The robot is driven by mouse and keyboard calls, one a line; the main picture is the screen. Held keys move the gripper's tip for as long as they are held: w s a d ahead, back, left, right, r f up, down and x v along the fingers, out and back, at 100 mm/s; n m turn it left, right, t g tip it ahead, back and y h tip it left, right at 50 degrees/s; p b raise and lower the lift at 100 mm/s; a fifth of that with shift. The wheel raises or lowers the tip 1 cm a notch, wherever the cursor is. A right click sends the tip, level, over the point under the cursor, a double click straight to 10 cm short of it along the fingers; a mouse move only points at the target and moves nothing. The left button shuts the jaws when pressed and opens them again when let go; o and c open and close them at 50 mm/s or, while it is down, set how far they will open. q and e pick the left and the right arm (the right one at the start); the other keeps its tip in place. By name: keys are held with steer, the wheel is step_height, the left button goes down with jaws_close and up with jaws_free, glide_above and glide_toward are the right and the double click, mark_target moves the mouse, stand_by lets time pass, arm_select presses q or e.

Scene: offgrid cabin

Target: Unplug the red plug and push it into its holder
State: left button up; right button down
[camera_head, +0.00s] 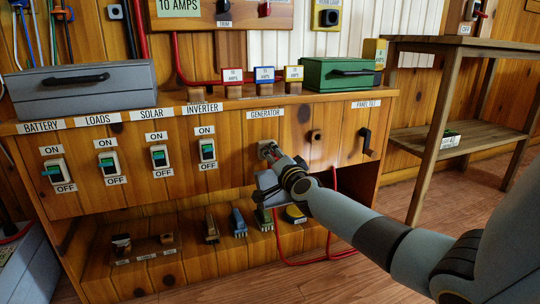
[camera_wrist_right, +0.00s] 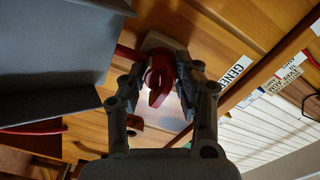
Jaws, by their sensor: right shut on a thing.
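The red plug (camera_wrist_right: 158,82) is between the two fingers of my right gripper (camera_wrist_right: 162,88) in the right wrist view. In the head view this gripper (camera_head: 268,154) is at the pale outlet (camera_head: 265,146) below the GENERATOR label (camera_head: 265,114), and the plug is largely hidden. The gripper is shut on the plug, close against the wooden front; I cannot tell how deep the plug sits. A small round wooden fitting (camera_head: 316,136) with a dark centre is to the right; I cannot tell whether it is the holder. My left gripper is not in view.
A red cable (camera_head: 333,205) hangs in a loop to the floor. A black crank handle (camera_head: 367,143) sticks out at the right of the panel. Several switches (camera_head: 207,150) line the left. A grey toolbox (camera_head: 83,86) and green box (camera_head: 338,74) stand on top.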

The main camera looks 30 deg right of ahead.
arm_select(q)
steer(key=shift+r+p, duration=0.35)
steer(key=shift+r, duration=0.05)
arm_select(e)
steer(key=shift+s+a, duration=0.15)
steer(key=shift+s, duration=0.5)
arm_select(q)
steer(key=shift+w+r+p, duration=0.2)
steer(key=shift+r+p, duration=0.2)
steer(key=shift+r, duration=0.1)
arm_select(e)
steer(key=shift+v, duration=1.2)
